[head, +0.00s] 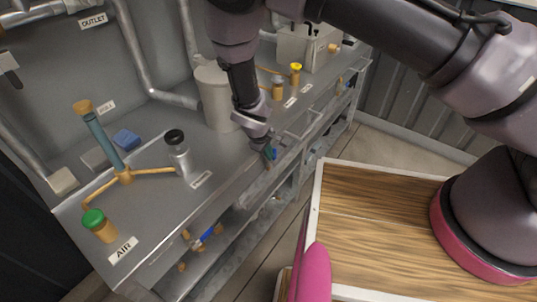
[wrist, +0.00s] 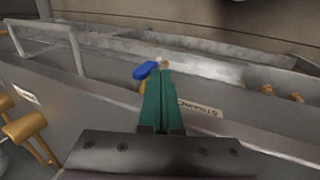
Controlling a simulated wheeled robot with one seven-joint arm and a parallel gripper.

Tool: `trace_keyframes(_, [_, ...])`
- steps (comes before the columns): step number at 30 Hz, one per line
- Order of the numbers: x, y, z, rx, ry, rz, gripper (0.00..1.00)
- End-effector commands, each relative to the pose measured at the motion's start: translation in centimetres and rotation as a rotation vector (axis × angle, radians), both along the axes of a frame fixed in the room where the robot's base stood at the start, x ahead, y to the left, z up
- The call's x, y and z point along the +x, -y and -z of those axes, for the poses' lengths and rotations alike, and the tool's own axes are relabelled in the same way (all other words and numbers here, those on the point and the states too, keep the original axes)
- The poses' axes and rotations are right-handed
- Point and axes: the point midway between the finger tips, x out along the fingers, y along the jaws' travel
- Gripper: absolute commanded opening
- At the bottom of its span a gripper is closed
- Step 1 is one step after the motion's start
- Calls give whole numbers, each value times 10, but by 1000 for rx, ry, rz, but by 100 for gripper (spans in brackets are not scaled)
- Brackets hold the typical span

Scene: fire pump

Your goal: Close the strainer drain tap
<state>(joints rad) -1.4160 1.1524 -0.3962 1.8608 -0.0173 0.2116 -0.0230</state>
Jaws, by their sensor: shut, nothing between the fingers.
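The strainer drain tap has a blue handle (wrist: 146,70) and a brass body partly hidden behind my fingers in the wrist view. Its blue handle also shows as a small patch (head: 273,154) in the head view, at the bench's front edge. My gripper (wrist: 162,72) has green fingers that are shut together and empty. Their tips are right beside the handle; I cannot tell whether they touch it. In the head view, my gripper (head: 268,153) points down at the bench's front edge. A label reading STRAINER (wrist: 200,109) is partly covered by the fingers.
Another blue-handled tap (head: 205,237) sits below the bench front at the left. A metal rail (wrist: 50,28) stands at the upper left of the wrist view. Brass fittings (wrist: 25,130) are at the left. A wooden deck (head: 370,220) lies on the right in the head view.

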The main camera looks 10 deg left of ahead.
Motion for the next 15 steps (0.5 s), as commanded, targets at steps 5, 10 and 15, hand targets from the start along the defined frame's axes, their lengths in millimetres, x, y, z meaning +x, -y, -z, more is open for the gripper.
trace_keyframes(5, [3,1,-1,11,-25,1,0])
trace_keyframes(10, [4,2,-2,18,-44,2,0])
trace_keyframes(15, [6,2,-2,28,-65,2,0])
